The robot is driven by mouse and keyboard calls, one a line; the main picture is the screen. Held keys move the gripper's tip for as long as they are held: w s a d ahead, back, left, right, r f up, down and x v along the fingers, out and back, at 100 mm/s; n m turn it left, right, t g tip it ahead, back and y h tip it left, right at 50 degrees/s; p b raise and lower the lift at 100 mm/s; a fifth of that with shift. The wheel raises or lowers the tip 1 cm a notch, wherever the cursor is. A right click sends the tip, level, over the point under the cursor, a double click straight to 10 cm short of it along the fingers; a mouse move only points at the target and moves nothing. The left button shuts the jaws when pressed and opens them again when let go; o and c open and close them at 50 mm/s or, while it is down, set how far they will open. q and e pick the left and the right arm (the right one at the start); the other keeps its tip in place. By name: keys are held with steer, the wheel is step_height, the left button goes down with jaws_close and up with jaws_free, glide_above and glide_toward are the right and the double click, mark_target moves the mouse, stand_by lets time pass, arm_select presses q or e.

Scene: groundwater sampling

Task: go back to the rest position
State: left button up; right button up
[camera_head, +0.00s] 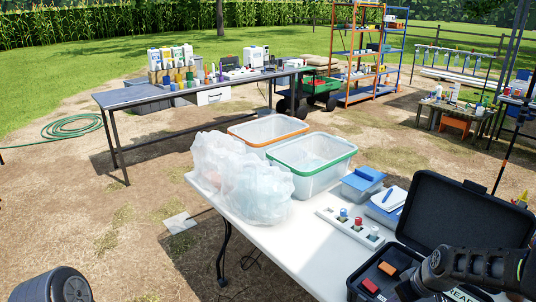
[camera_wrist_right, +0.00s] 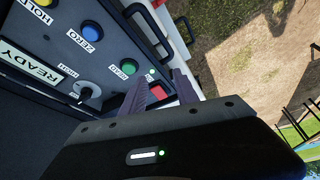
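In the right wrist view, my right gripper (camera_wrist_right: 158,92) is open, its two dark fingers apart with nothing seen between them but the panel behind. It is over the edge of a dark instrument panel (camera_wrist_right: 60,45). A red square (camera_wrist_right: 157,91) shows between the fingers, close to a green button (camera_wrist_right: 129,68) labelled READ. In the head view, my right arm comes in at the bottom right over an open black case (camera_head: 470,215), and its fingers cannot be made out. A dark round part of mine is at the bottom left; my left gripper is not seen.
The white table (camera_head: 285,245) carries plastic bags (camera_head: 245,180), a green-rimmed bin (camera_head: 310,160), an orange-rimmed bin (camera_head: 268,130), a blue-lidded box (camera_head: 362,182) and a white strip with coloured knobs (camera_head: 350,227). Open ground lies left of it. A long bench (camera_head: 150,95) stands behind.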

steer(key=s+a+f+m+y, duration=0.25)
steer(key=a+f+m, duration=0.35)
steer(key=a+f, duration=0.85)
steer(key=s+a+f+g, duration=0.1)
steer(key=s+a+f, duration=0.2)
steer(key=s+a, duration=0.2)
steer(key=s+a+f+g, duration=0.1)
steer(key=s+a+f, duration=0.2)
steer(key=s+a, duration=0.3)
steer(key=s+a+f+n+g, duration=0.1)
steer(key=s+a+f, duration=0.2)
steer(key=s, duration=0.6)
steer(key=shift+s+a+g, duration=0.3)
steer(key=shift+s+a, duration=0.05)
steer(key=shift+a, duration=0.9)
steer(key=shift+y, duration=0.25)
